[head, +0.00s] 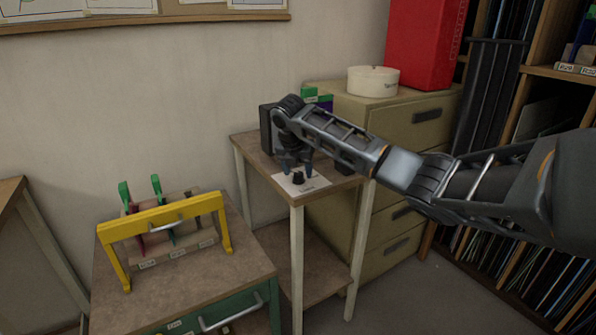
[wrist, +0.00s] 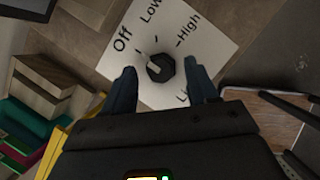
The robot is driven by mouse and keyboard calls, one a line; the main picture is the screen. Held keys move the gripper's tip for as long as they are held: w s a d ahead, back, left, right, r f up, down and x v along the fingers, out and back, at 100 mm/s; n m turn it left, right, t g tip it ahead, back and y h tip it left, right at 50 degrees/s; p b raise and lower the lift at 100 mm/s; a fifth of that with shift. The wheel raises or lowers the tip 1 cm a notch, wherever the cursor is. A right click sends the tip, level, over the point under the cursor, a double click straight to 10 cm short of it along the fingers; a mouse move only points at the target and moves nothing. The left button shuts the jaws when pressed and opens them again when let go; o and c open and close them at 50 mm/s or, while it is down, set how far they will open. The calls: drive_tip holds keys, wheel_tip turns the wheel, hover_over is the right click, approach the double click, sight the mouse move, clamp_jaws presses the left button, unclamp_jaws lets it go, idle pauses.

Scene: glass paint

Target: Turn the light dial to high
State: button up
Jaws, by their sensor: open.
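The light dial is a small black knob (head: 298,178) on a white label card (head: 308,187) at the front of a small side table. In the wrist view the knob (wrist: 160,67) sits among the printed words Off, Low and High on the card (wrist: 205,45). A lighter mark on the knob seems to point up and left, toward the Off side. My gripper (head: 298,167) reaches down over the knob. In the wrist view my gripper (wrist: 161,72) is open, with one finger on each side of the knob and visible gaps between. Whether the fingertips are at knob height is unclear.
A dark box (head: 267,130) stands behind my gripper on the side table (head: 258,157). An olive drawer cabinet (head: 410,118) adjoins it on the right, carrying a round white tin (head: 373,81). A yellow-framed rack (head: 160,227) stands on the lower left cabinet.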

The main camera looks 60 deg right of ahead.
drive_tip(key=shift+d+f, duration=0.15)
drive_tip(key=shift+f, duration=0.2)
drive_tip(key=shift+c, duration=0.4)
drive_tip(key=c, duration=1)
drive_tip(key=shift+o, duration=0.2)
